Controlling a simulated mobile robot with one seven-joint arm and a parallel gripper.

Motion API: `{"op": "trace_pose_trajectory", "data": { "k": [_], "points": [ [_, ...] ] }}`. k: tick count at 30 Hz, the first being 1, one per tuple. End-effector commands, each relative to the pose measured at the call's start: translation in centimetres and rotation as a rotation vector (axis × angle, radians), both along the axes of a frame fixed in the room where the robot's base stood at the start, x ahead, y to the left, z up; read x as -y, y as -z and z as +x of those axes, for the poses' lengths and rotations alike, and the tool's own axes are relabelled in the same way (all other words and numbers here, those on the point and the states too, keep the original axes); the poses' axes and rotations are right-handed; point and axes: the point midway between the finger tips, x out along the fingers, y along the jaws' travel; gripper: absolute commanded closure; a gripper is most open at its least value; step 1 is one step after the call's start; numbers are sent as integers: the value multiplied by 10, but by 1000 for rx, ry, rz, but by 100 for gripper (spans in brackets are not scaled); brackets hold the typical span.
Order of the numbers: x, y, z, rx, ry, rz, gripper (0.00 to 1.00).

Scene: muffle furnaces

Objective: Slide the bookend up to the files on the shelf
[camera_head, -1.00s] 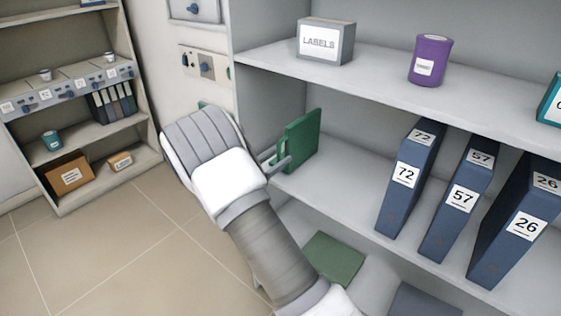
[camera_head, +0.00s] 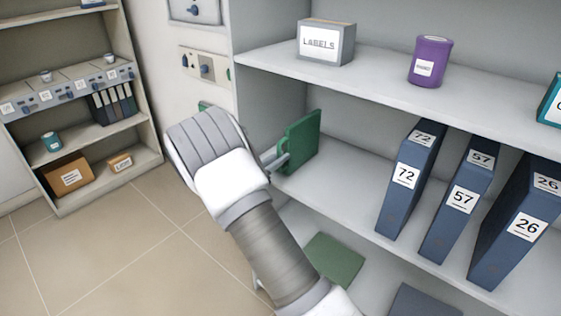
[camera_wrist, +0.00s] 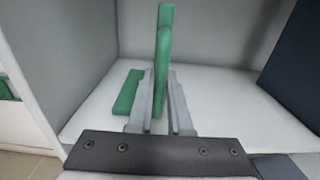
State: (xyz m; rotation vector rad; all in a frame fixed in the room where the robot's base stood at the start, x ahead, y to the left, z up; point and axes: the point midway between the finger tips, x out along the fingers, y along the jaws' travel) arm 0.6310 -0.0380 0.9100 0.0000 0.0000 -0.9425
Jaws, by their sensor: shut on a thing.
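The green bookend (camera_head: 299,142) stands upright on the middle shelf, near the shelf's left end. It also shows in the wrist view (camera_wrist: 165,35), with its low foot (camera_wrist: 127,92) lying to the left of the upright plate. My gripper (camera_wrist: 161,85) is shut on the bookend's upright plate, one finger on each side. In the head view my gripper (camera_head: 281,161) is partly hidden behind my wrist. The blue files 72 (camera_head: 403,200), 57 (camera_head: 456,215) and 26 (camera_head: 512,245) stand to the right on the same shelf, leaning. A clear gap lies between the bookend and file 72.
The shelf surface (camera_head: 347,172) between bookend and files is bare. Above, the upper shelf holds a LABELS box (camera_head: 324,43) and a purple canister (camera_head: 429,62). Green (camera_head: 334,259) and grey flat things lie below. Another shelf unit (camera_head: 146,160) stands at the far left.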

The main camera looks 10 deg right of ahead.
Motion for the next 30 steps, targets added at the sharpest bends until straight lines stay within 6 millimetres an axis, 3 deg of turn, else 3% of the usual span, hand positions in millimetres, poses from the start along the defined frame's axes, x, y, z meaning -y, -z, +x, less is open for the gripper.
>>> {"op": "trace_pose_trajectory", "data": {
  "k": [30],
  "points": [
    [45, 0, -62, -2, 2, -1, 100]
  ]
}}
